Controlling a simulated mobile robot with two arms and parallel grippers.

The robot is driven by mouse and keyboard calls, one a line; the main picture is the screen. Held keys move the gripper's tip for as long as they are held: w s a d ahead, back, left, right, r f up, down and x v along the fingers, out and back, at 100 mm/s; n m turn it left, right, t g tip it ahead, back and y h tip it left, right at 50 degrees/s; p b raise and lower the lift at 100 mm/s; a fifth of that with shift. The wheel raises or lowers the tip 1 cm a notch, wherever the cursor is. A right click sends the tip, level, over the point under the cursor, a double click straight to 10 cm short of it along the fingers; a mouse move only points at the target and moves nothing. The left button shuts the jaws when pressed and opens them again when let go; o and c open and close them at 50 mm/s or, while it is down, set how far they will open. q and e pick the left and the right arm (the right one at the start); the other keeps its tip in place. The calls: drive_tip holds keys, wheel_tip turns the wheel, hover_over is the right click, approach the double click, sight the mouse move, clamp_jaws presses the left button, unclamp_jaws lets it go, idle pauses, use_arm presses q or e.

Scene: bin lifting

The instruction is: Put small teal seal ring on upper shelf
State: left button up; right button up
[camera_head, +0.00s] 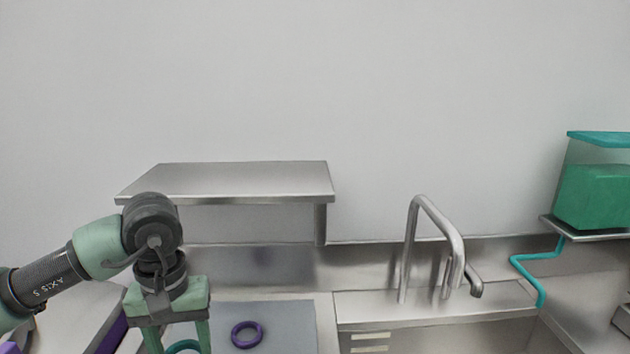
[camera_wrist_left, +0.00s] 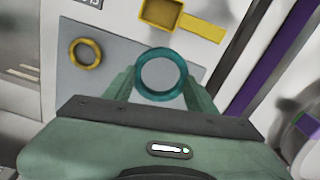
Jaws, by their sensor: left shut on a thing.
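The small teal seal ring (camera_head: 183,344) is between the fingertips of my left gripper (camera_head: 181,335), low at the left in the head view. Its lower part is cut off by the picture edge there. In the left wrist view the whole teal ring (camera_wrist_left: 162,52) shows, held between the two green fingers. My left gripper is shut on it, above the grey mat. The upper shelf (camera_head: 240,180) is a bare steel plate on the wall, behind and higher than the gripper. My right gripper is not in view.
A purple ring (camera_head: 235,335) lies on the grey mat (camera_head: 290,320). A yellow ring (camera_wrist_left: 76,57) and a yellow holder (camera_wrist_left: 205,27) show in the left wrist view. A faucet (camera_head: 408,245) and sink are to the right, with a green container (camera_head: 590,195) beyond.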

use_arm(q)
drive_tip(key=s+d+f+m, duration=0.1)
drive_tip(key=s+f, duration=0.2)
drive_tip(key=s+f+m, duration=0.1)
drive_tip(key=s+f, duration=0.1)
drive_tip(key=s, duration=0.2)
drive_tip(key=s+d+f, duration=0.1)
drive_tip(key=s+f, duration=0.2)
drive_tip(key=shift+s+d+f+m, duration=0.25)
drive_tip(key=shift+d+f+m, duration=0.05)
drive_tip(key=shift+d+m, duration=0.1)
drive_tip(key=shift+w, duration=0.1)
